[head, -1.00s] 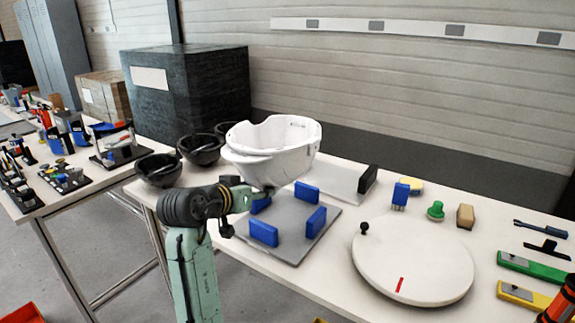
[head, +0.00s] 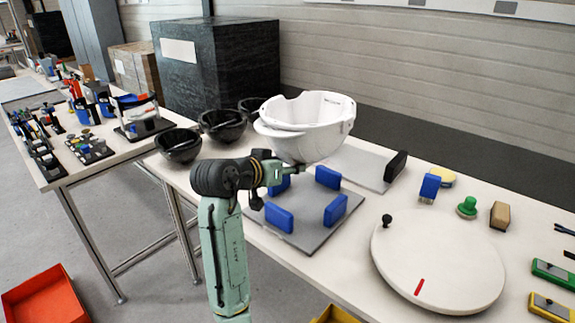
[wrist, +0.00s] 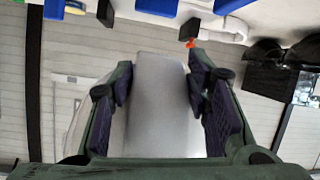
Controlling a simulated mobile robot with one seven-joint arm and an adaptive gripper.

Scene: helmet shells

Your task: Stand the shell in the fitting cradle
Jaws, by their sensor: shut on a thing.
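The white helmet shell (head: 310,130) is held in the air in the head view, opening upward, above the back left part of the cradle. My gripper (head: 292,170) is at the shell's underside. In the wrist view my gripper (wrist: 160,95) has its two fingers on either side of a pale grey-white surface, the shell (wrist: 158,100). The cradle is a grey plate (head: 312,232) with several upright blue blocks, such as the front one (head: 279,217). The shell is apart from the blocks. Part of the rear left block is hidden behind my arm.
Several black bowls (head: 222,124) stand left of the shell. A white turntable (head: 440,262) with a black knob lies right of the cradle. A grey plate with a black upright block (head: 396,166) is behind. A large dark box (head: 215,80) stands at the back.

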